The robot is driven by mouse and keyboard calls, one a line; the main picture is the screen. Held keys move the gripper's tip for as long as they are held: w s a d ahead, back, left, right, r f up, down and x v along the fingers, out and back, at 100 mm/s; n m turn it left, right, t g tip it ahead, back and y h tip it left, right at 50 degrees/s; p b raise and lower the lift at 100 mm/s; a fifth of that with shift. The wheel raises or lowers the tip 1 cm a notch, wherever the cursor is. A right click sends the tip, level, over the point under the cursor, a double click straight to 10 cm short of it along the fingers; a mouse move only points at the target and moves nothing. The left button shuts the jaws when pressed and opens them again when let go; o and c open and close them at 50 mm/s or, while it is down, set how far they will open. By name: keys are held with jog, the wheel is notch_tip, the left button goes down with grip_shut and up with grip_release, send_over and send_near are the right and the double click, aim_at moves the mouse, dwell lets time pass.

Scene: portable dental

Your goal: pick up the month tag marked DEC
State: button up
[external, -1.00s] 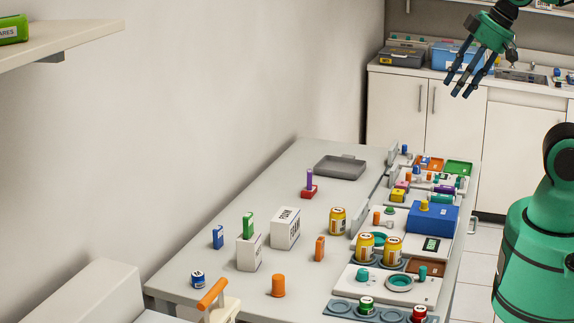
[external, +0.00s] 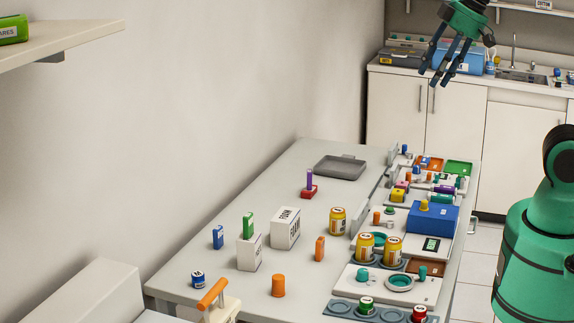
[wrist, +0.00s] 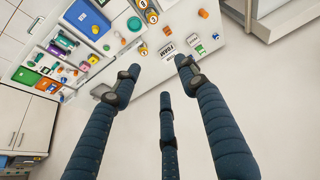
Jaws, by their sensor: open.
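Several small upright tags stand on the long grey table; I cannot read DEC on any of them. A blue tag (external: 217,237) stands at the left edge, a green tag (external: 248,226) sits on a white box (external: 249,253), an orange tag (external: 319,248) stands near the middle, and a purple tag (external: 309,178) stands in a red base (external: 309,192). My gripper (external: 438,76) is high beyond the table's far end, its fingers spread and empty. In the wrist view its fingers (wrist: 160,78) are apart, with the tags small and distant.
A FOAM box (external: 285,228), yellow jars (external: 337,221) and an orange cylinder (external: 278,286) stand on the table. A blue box (external: 432,219) and crowded trays line its right side. A grey tray (external: 340,168) lies at the far end. A sink counter (external: 500,84) is behind.

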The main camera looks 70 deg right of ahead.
jog(key=w+a+f+n+g+y+b, duration=0.1)
jog(key=w+f+n, duration=0.25)
jog(key=w, duration=1.15)
jog(key=w+a+f+n+g+y+b, duration=0.15)
jog(key=w+n, duration=0.25)
jog(key=w, duration=1.1)
jog(key=w+f+n+g, duration=0.1)
jog(key=w+f+n, duration=0.3)
jog(key=w+f, duration=0.8)
jog(key=w+f+n+g+y+b, duration=0.1)
jog(key=w+f+n, duration=0.3)
jog(key=w+f, duration=0.9)
jog(key=d+x, duration=0.1)
jog(key=x, duration=0.3)
jog(key=shift+a+f, duration=0.2)
jog(key=shift+f, duration=0.25)
jog(key=shift+y, duration=0.35)
jog(key=b, duration=0.2)
send_near(218, 237)
jog(key=shift+w+a+f, duration=0.15)
jog(key=shift+w+f, duration=0.25)
jog(key=shift+f, duration=0.35)
jog(key=shift+w+a+f, duration=0.15)
jog(key=shift+w+f, duration=0.25)
jog(key=shift+f, duration=0.35)
